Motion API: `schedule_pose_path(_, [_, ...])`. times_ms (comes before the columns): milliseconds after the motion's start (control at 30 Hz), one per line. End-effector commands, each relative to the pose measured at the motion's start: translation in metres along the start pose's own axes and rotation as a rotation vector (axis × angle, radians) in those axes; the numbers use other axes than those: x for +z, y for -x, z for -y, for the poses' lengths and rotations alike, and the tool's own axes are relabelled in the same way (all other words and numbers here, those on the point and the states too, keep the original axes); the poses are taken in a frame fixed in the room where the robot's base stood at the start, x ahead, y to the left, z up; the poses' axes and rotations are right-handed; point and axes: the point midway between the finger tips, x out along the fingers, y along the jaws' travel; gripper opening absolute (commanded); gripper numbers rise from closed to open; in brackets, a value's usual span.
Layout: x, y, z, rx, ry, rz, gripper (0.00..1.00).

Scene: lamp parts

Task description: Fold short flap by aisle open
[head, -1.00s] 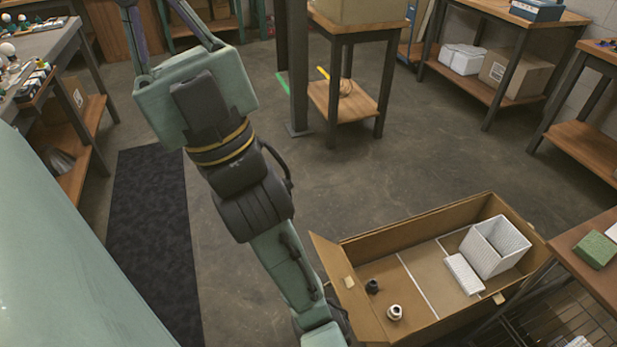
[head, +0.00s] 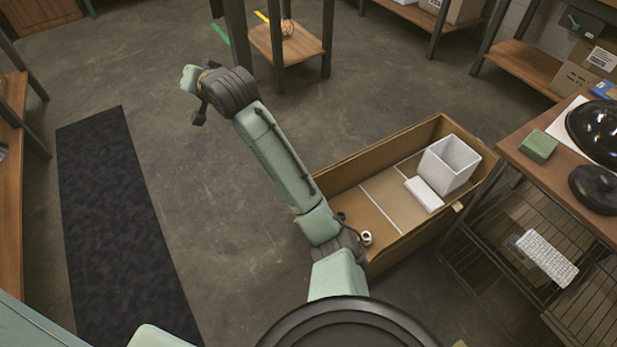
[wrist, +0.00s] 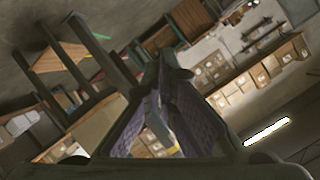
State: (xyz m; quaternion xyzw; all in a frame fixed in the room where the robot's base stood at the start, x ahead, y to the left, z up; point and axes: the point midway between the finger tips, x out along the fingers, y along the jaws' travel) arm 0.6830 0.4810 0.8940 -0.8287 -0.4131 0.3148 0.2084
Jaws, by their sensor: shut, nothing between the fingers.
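A long open cardboard box (head: 395,152) stands on the floor right of centre in the head view. My arm crosses in front of its left end, so the short flap there is hidden and I cannot tell its state. Inside are a white square bin (head: 447,165), a white block (head: 424,194) and a small white ring-like part (head: 366,238). My gripper shows in the wrist view (wrist: 168,72), its purple-padded fingers converging at the tips, shut and empty. It points at distant shelving, not the box.
A wooden table (head: 520,150) with a green block (head: 538,146) and black round parts (head: 594,188) stands right of the box, with wire shelves below. A dark mat (head: 115,200) lies at left. Open concrete floor lies between mat and box. A shelf stand (head: 290,45) is behind.

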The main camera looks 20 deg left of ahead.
Motion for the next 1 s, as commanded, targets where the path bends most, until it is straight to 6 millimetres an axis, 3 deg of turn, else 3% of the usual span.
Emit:
schedule_pose_path(33, [0.014,-0.008,-0.061,0.130,-0.100,0.079,0.00])
schedule_pose_path(133, [0.052,-0.002,-0.169,0.395,-0.326,0.235,0.00])
schedule_pose_path(200, [0.080,0.018,-0.237,0.580,-0.485,0.322,0.00])
schedule_pose_path(300, [0.114,0.057,-0.311,0.820,-0.684,0.414,0.00])
schedule_pose_path(400, [0.139,0.094,-0.356,1.003,-0.831,0.475,0.00])
schedule_pose_path(500, [0.154,0.119,-0.379,1.116,-0.918,0.507,0.00])
schedule_pose_path(600, [0.161,0.127,-0.387,1.158,-0.949,0.521,0.00])
schedule_pose_path(767, [0.174,0.120,-0.395,1.152,-0.945,0.519,0.00])
schedule_pose_path(1000, [0.212,0.102,-0.421,1.151,-0.942,0.519,0.00])
